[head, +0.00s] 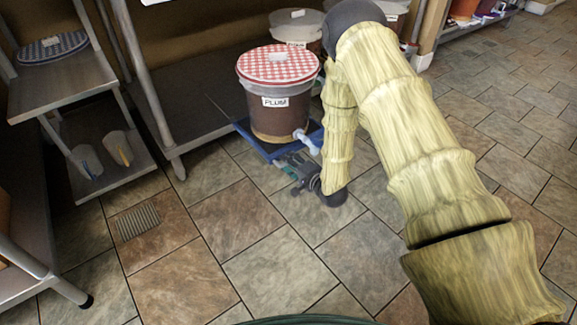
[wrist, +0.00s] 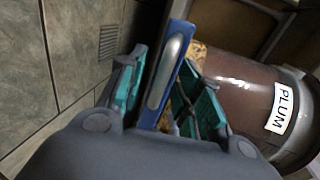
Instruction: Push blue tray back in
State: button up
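The blue tray (head: 250,140) lies low at the shelf's front edge and sticks out over the tiled floor. A brown bucket labelled PLUM (head: 282,118) stands on it, with a red checked lid and a pale spigot at the front. In the wrist view the tray's blue front (wrist: 181,32) carries a long metal handle (wrist: 163,72). My gripper (head: 296,168) is at the tray's front, low over the floor. In the wrist view its green fingers (wrist: 163,66) are apart, one on each side of the tray front. The handle lies between them, with a visible gap at the right finger.
A metal shelf (head: 183,110) runs left of the bucket, with its leg near the tray. Another bucket (head: 297,27) stands behind. A rack at left holds two small containers (head: 118,148). A drain grate (head: 137,221) is in the floor. Open floor lies in front.

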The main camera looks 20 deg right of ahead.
jog(key=shift+w, duration=0.25)
grip_shut()
jog(key=shift+w+a, duration=0.1)
